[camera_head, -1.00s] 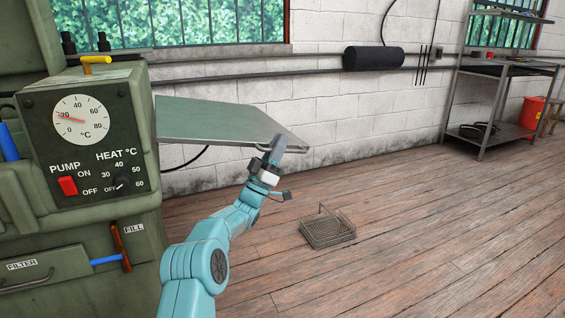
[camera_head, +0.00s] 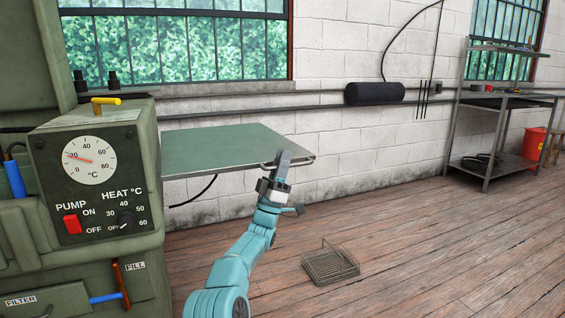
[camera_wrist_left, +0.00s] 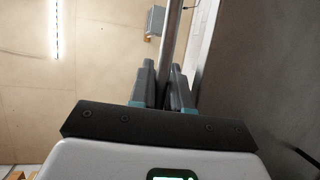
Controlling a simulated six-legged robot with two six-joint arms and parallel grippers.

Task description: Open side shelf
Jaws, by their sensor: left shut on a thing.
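The side shelf (camera_head: 222,146) is a flat green panel on the right side of the green washer cabinet. It now stands out nearly level, with its top surface showing. A metal rail handle runs along its outer end. My left gripper (camera_head: 281,160) is at that outer end, shut on the rail. In the left wrist view the rail (camera_wrist_left: 171,50) passes between the two fingers of the left gripper (camera_wrist_left: 163,88), and the shelf's grey underside (camera_wrist_left: 245,75) fills the right. My right gripper is not in view.
The green cabinet (camera_head: 95,195) with its dial and switches stands at the left. A wire basket (camera_head: 330,265) lies on the wooden floor below the shelf. A metal rack (camera_head: 497,130) and red bucket (camera_head: 534,142) stand far right. The floor between is clear.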

